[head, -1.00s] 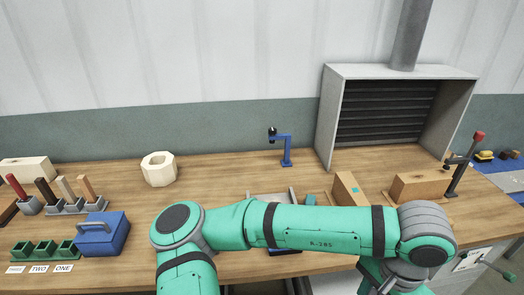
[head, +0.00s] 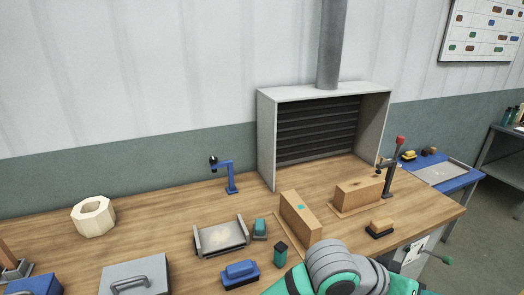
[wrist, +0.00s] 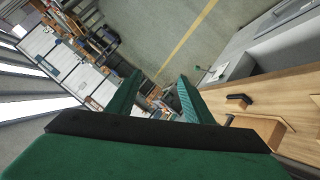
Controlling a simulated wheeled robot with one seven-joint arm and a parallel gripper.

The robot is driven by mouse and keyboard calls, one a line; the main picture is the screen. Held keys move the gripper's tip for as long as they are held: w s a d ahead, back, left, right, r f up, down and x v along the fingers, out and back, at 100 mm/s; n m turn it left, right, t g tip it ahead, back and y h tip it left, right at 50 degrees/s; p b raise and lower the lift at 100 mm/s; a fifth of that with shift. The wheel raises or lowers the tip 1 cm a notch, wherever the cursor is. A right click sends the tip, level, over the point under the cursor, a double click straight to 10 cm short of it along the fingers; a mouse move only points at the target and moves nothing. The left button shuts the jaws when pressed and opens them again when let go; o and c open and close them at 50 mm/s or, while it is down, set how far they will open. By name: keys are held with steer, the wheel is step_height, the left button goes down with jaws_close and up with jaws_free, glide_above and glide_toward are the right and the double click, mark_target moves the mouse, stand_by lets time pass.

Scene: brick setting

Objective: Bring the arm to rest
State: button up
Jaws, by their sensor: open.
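My gripper (wrist: 158,88) shows in the wrist view with its two green fingers spread apart and nothing between them. Beyond the fingers are the grey floor and distant shelving; the bench top lies to the right. In the head view only a green and grey part of my arm shows at the bottom edge, right of the middle, in front of the bench. My gripper is outside the head view.
The wooden bench (head: 160,214) holds a grey hood (head: 266,140), a blue stand (head: 231,178), a pale hollow block (head: 93,217), a metal tray (head: 222,237), a wooden block (head: 299,221) and a brush (head: 380,228). Open floor (head: 470,255) lies to the right.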

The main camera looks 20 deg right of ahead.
steer(key=w+d+r+n+t+h, duration=0.1)
steer(key=w+r+n+t+h, duration=0.25)
steer(key=w+r+h, duration=0.2)
steer(key=w+a+f+n+t+h, duration=0.2)
steer(key=w+a+n+t, duration=0.3)
steer(key=t, duration=0.1)
steer(key=w+a+f+n+t+y, duration=0.3)
steer(key=a+f+n+t+y, duration=0.6)
steer(key=a+f, duration=0.5)
steer(key=s+a+f+y, duration=0.7)
steer(key=s+a+f, duration=0.3)
steer(key=a+f, duration=0.25)
steer(key=s+a+m+y, duration=0.1)
steer(key=s+a+m, duration=0.1)
steer(key=s+a, duration=0.3)
steer(key=s+a+f+m+g+y, duration=0.1)
steer(key=s+a+m+y, duration=0.1)
steer(key=s+a, duration=0.4)
steer(key=s+m, duration=0.1)
steer(key=s, duration=0.4)
steer(key=shift+f, duration=0.3)
